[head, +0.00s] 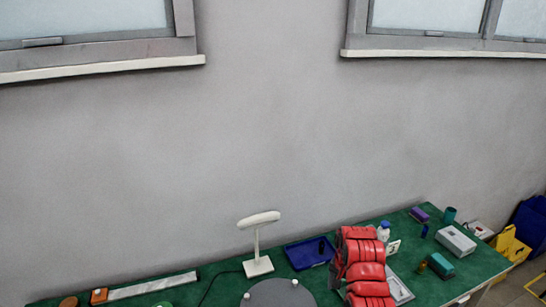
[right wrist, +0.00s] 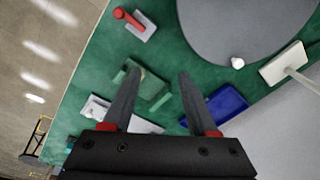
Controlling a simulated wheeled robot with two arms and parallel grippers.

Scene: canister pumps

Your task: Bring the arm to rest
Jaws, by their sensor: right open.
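My right arm, red and segmented (head: 365,265), reaches up from the bottom of the head view over the right half of the green table. Its fingers cannot be made out there. In the right wrist view my right gripper (right wrist: 161,74) shows two dark fingers spread apart, with nothing held between them. A green box-like thing (right wrist: 157,97) lies behind the fingers, seen from above; I cannot tell the gap to it. My left gripper is not in view.
The green table (head: 210,285) bears a white lamp (head: 257,264), a blue tray (head: 297,257), a grey disc (head: 275,294), a white bottle (head: 383,232), a grey box (head: 455,240) and a teal box (head: 440,266). A plain wall stands behind. Yellow and blue bins (head: 510,246) stand right.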

